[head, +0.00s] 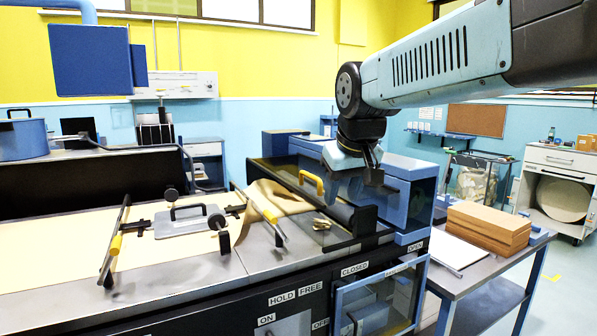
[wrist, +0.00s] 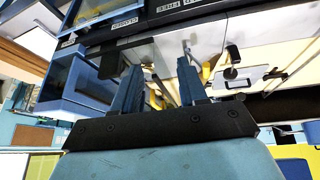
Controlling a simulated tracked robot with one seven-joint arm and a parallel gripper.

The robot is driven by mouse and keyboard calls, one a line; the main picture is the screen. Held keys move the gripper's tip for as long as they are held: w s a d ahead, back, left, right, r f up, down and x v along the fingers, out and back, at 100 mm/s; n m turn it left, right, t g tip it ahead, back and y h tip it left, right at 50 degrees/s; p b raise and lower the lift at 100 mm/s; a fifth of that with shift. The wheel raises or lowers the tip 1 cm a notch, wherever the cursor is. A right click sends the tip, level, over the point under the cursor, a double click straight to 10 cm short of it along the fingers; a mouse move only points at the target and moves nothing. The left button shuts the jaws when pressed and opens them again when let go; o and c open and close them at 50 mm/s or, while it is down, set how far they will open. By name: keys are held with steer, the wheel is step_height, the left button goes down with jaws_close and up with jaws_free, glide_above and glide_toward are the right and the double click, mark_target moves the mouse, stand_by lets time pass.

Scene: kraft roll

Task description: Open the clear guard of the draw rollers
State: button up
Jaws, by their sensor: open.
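The draw-roller unit sits at the right end of the machine's bed in the head view. A clear guard (head: 330,190), faint and hard to outline, seems to cover it, and a yellow handle (head: 311,183) stands at its left side. A dark roller (head: 343,211) shows beneath. My gripper (head: 355,196) points down over the right part of this unit, right of the yellow handle. In the wrist view my gripper (wrist: 160,82) is open, with nothing held between its blue fingers. Yellow parts show beyond and between the fingers; I cannot tell which is the guard's handle.
Brown paper (head: 278,197) runs into the rollers. Left of it stand yellow-gripped bars (head: 115,243) and a plate with a black handle (head: 190,218). A blue-framed clear door (head: 380,300) is below, marked by CLOSED and OPEN labels. A brown stack (head: 487,226) lies on the right table.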

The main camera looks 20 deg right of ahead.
steer(key=w+r+n, duration=0.1)
steer(key=w+r, duration=0.5)
steer(key=w, duration=0.6)
steer(key=n, duration=0.1)
glide_toward(310, 175)
steer(key=shift+g+h, duration=0.3)
steer(key=shift+h, duration=0.1)
steer(key=x, duration=0.5)
steer(key=w+x, duration=0.1)
steer(key=x, duration=0.2)
steer(key=shift+w+a+r, duration=0.1)
steer(key=shift+a, duration=0.15)
jaws_close()
